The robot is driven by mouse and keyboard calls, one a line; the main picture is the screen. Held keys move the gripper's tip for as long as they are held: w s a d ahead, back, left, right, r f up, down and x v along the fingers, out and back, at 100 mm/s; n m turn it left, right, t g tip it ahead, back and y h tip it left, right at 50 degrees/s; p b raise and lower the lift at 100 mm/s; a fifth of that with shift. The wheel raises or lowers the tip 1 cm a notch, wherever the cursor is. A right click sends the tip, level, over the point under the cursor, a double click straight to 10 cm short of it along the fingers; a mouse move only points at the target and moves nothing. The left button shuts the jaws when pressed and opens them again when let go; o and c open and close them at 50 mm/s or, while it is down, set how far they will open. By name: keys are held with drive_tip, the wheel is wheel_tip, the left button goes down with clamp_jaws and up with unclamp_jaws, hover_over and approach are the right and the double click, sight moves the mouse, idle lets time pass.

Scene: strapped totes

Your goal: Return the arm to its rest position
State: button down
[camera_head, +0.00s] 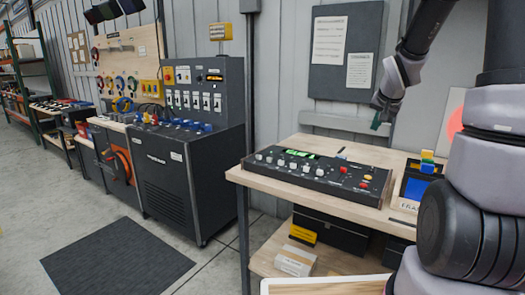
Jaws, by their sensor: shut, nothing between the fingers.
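My arm comes down from the top right of the head view, dark with grey joint covers. My gripper (380,121) hangs at its end, small and dark, in front of the wall and above the back of the wooden workbench (240,176). It is shut and empty, apart from everything on the bench. A thick, grey and black part of my arm fills the right edge and hides part of the bench.
A black control panel (318,176) with knobs and a green display lies on the bench. A dark cabinet (190,180) stands left. The floor mat (118,258) lies clear.

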drive_tip(key=s+a+r+n+y, duration=0.1)
drive_tip(key=s+a+r, duration=0.3)
drive_tip(key=s, duration=0.5)
drive_tip(key=s+a+r+n+y, duration=0.1)
drive_tip(key=s+a+r, duration=0.3)
drive_tip(key=s, duration=0.5)
drive_tip(key=s+a+r+n+y, duration=0.1)
drive_tip(key=s+a+r, duration=0.3)
drive_tip(key=s, duration=0.5)
drive_tip(key=shift+a+r+g+y, duration=0.3)
drive_tip(key=shift+a+g, duration=0.1)
drive_tip(key=shift+a, duration=0.1)
drive_tip(key=shift+w, duration=0.2)
idle(0.7)
